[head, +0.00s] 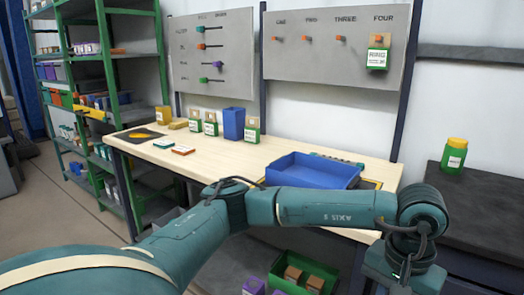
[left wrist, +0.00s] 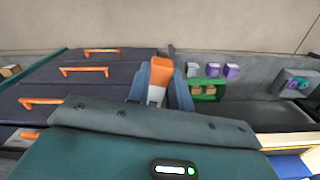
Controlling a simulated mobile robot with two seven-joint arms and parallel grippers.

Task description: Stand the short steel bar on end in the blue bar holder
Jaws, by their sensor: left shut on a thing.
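My left arm crosses the head view from the left, and its wrist is at the lower right; the fingertips are not visible there. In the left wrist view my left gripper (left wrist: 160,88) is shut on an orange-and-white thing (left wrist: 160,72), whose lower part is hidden. I cannot make out a short steel bar in either view. A tall blue open container (head: 233,123), which may be the bar holder, stands upright on the wooden table (head: 215,160) near its back edge. My right gripper is in neither view.
A blue tray (head: 311,172) sits at the table's right. Green-and-white boxes (head: 252,130) stand by the tall container. Green crate (head: 303,277) is low down. A dark counter (head: 490,200) holds a yellow-capped green jar (head: 454,156). Drawers with orange handles (left wrist: 85,72) are beside my gripper.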

